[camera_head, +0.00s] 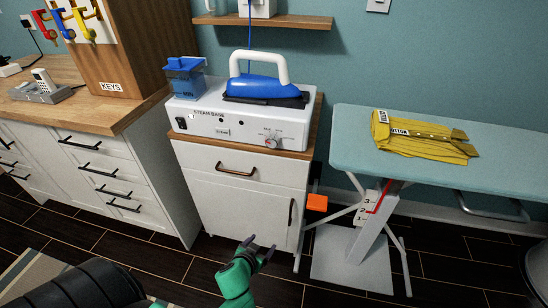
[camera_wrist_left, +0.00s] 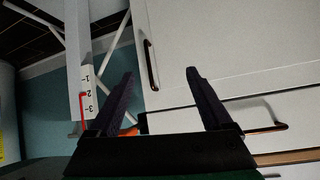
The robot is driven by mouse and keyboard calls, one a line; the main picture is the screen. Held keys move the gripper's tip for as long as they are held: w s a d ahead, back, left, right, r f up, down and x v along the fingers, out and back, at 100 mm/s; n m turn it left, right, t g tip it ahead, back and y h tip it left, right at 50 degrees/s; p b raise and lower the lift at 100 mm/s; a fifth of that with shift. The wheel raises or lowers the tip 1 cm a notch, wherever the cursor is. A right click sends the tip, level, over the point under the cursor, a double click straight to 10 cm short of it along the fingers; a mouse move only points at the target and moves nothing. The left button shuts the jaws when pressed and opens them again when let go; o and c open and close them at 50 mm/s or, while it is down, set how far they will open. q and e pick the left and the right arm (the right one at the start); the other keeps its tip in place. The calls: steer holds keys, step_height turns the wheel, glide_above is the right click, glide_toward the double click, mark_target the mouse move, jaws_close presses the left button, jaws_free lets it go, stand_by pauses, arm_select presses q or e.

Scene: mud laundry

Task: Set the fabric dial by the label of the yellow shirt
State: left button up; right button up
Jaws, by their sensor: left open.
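My left gripper (camera_head: 257,250) is open and empty, low in front of the white cabinet, below and apart from the dial. In the left wrist view the open fingers (camera_wrist_left: 160,78) show before the cabinet doors. My right gripper is not in view.
A blue iron (camera_head: 262,84) rests on the steam base, with a blue tank (camera_head: 186,76) beside it. The ironing board (camera_head: 355,150) stands at the right, with an orange part (camera_head: 317,202) near the cabinet. A wooden counter (camera_head: 75,114) is at the left.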

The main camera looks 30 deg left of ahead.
arm_select(q)
steer(key=w+a+r+n+t+y+b, duration=0.1)
steer(key=w+r+t, duration=0.25)
steer(key=r, duration=0.65)
steer(key=n+t+y+b, duration=0.2)
steer(key=t, duration=0.2)
glide_toward(271, 145)
steer(key=v, duration=0.6)
steer(key=p+x, duration=0.3)
steer(key=x, duration=1.2)
steer(key=shift+r, duration=0.15)
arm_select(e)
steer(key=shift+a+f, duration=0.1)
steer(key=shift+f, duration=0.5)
arm_select(q)
steer(key=shift+s, duration=0.1)
steer(key=shift+c, duration=0.3)
jaws_close()
